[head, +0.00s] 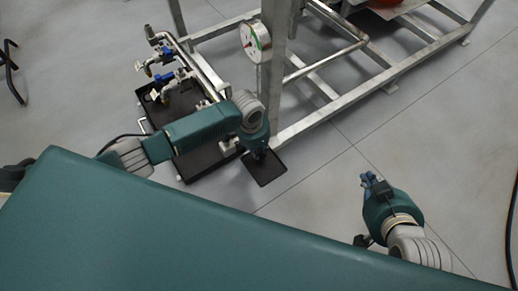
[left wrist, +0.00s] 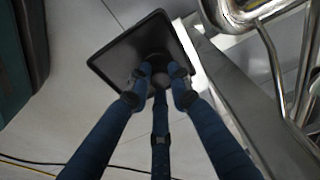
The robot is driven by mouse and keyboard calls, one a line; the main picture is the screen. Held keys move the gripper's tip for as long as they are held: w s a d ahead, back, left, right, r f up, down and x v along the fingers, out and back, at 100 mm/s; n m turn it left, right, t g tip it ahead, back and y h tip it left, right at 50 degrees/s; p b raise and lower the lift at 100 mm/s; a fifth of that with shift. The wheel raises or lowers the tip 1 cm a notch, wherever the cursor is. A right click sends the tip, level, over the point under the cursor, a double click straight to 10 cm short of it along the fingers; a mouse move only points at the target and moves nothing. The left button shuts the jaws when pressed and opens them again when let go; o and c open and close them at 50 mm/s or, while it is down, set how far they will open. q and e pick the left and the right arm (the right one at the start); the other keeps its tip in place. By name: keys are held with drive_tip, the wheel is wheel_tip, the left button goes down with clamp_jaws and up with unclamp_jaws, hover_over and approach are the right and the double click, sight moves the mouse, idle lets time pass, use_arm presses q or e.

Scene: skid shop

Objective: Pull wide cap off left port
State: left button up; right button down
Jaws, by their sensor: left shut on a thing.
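My left gripper (head: 259,156) reaches down beside the steel frame's corner post, above a small black tray. In the left wrist view its three blue fingers (left wrist: 160,78) are closed around a dark round piece (left wrist: 157,60), which looks like the wide cap. The fingers cover most of it, and I cannot tell whether it touches a port. The small black square tray (left wrist: 112,58) lies behind the fingertips; it also shows in the head view (head: 266,175). My right gripper (head: 371,180) is over open floor at the right, and its finger opening is unclear.
A steel skid frame (head: 300,124) with a round gauge (head: 254,41) stands at the back. Valves with blue handles (head: 166,78) sit over a larger black tray (head: 206,160) on the left.

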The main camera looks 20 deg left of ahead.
use_arm(q)
drive_tip(key=shift+f, duration=0.15)
use_arm(e)
drive_tip(key=shift+s, duration=0.1)
idle(0.4)
use_arm(q)
drive_tip(key=shift+f, duration=0.25)
use_arm(e)
drive_tip(key=shift+s+d+f+g, duration=0.15)
drive_tip(key=shift+s+f+g, duration=0.15)
drive_tip(key=shift+s+f, duration=0.1)
drive_tip(key=shift+f, duration=0.15)
use_arm(q)
drive_tip(key=o, duration=1.5)
use_arm(e)
drive_tip(key=shift+w+r, duration=0.1)
drive_tip(key=shift+r, duration=0.1)
